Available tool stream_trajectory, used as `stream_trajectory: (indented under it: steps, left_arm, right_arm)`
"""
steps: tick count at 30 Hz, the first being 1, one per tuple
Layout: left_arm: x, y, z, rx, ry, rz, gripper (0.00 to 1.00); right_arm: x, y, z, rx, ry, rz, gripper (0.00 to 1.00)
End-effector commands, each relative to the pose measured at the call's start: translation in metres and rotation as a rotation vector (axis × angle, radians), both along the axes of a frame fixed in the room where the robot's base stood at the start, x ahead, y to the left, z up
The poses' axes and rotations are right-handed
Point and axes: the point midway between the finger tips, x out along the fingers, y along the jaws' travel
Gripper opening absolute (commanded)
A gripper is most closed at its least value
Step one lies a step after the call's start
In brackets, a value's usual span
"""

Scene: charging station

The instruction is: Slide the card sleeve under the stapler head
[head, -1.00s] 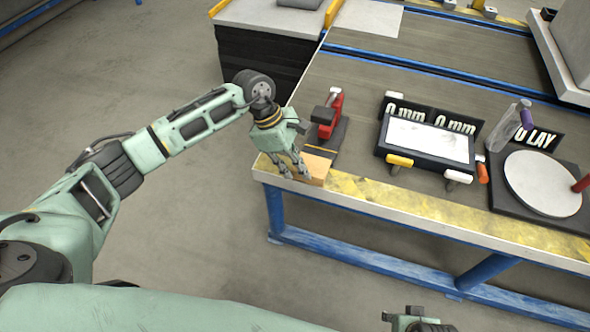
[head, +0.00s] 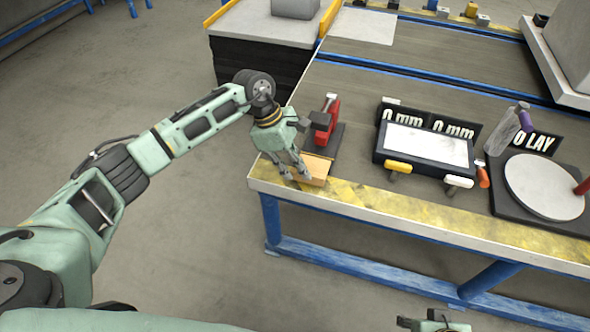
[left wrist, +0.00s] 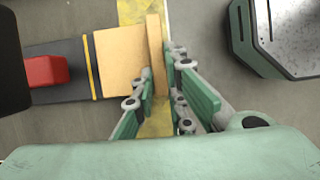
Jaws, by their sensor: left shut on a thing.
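The tan card sleeve (head: 317,166) lies at the table's near left corner, at the near end of the stapler's dark base (head: 331,137). The red stapler (head: 331,114) stands behind it with its black head (head: 319,121) above the base. My left gripper (head: 295,172) points down and is shut on the sleeve's upright edge. In the left wrist view the sleeve (left wrist: 119,59) lies flat beside a yellow line on the dark base, with its raised edge between the fingers (left wrist: 163,95). The red part (left wrist: 46,71) is further left. My right gripper (head: 435,322) is at the bottom edge, mostly cut off.
The table's yellow-marked front edge (head: 400,208) runs close to the sleeve. To the right stand a black-framed white panel (head: 428,143) with coloured handles and a round white plate (head: 543,184). Bare tabletop lies between the stapler and the panel.

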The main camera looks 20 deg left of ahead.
Motion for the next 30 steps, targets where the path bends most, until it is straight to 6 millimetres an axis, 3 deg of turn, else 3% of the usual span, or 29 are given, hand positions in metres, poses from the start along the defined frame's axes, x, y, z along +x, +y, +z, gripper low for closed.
stream_trajectory:
  steps: [9, 30]
  left_arm:
    - [0.0034, -0.0002, -0.0002, 0.000, 0.000, 0.000, 0.00]
    - [0.0036, 0.0000, -0.0006, 0.000, 0.000, 0.000, 0.00]
  right_arm:
    - [-0.0029, -0.0007, 0.0117, 0.000, -0.006, -0.001, 0.40]
    - [-0.0035, -0.0009, 0.0116, -0.001, -0.004, -0.001, 0.40]
